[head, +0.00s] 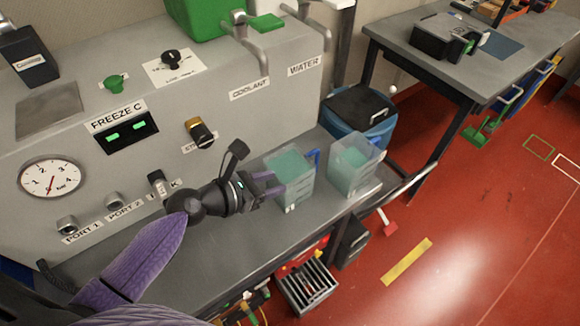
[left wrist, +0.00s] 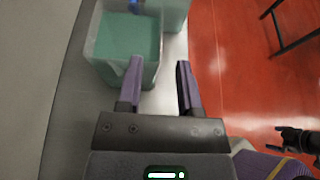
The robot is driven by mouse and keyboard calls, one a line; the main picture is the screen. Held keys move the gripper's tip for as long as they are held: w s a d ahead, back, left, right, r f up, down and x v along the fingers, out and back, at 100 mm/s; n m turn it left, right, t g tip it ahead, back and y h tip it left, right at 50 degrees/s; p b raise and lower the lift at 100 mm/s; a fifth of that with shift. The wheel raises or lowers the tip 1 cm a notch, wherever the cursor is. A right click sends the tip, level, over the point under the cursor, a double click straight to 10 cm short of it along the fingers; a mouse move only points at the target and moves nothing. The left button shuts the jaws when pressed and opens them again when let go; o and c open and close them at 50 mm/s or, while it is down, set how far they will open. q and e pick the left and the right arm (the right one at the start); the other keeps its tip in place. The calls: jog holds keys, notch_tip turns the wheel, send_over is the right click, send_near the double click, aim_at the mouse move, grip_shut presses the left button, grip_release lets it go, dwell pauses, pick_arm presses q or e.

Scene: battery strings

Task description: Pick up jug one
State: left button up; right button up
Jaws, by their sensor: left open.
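Two translucent open jugs with green liquid and blue handles stand side by side on the grey bench: a left jug (head: 289,178) and a right jug (head: 353,166). I cannot read which is jug one. My left gripper (head: 270,184) is at the near left side of the left jug, fingers toward it. In the left wrist view the gripper (left wrist: 158,78) is open and empty. One finger overlaps the left jug (left wrist: 104,68); contact is unclear. The right jug (left wrist: 174,18) is farther off. A dark gripper-like part, probably my right gripper (left wrist: 292,138), shows at the right edge.
The grey machine (head: 260,110) with gauge, knobs and COOLANT and WATER spouts stands behind the bench (head: 215,258). A blue bin (head: 358,112) is behind the right jug. Crates sit below the bench. Red floor (head: 450,225) is open at right.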

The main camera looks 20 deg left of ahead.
aim_at(298, 178)
pick_arm(q)
jog(key=x, duration=0.2)
jog(key=b+x, duration=0.1)
jog(key=x, duration=0.1)
jog(key=b+x, duration=0.1)
jog(key=x, duration=0.2)
jog(key=shift+f, duration=0.4)
jog(key=shift+d, duration=0.2)
jog(key=shift+c, duration=0.2)
grip_shut()
jog(key=shift+r, duration=0.1)
dwell(0.3)
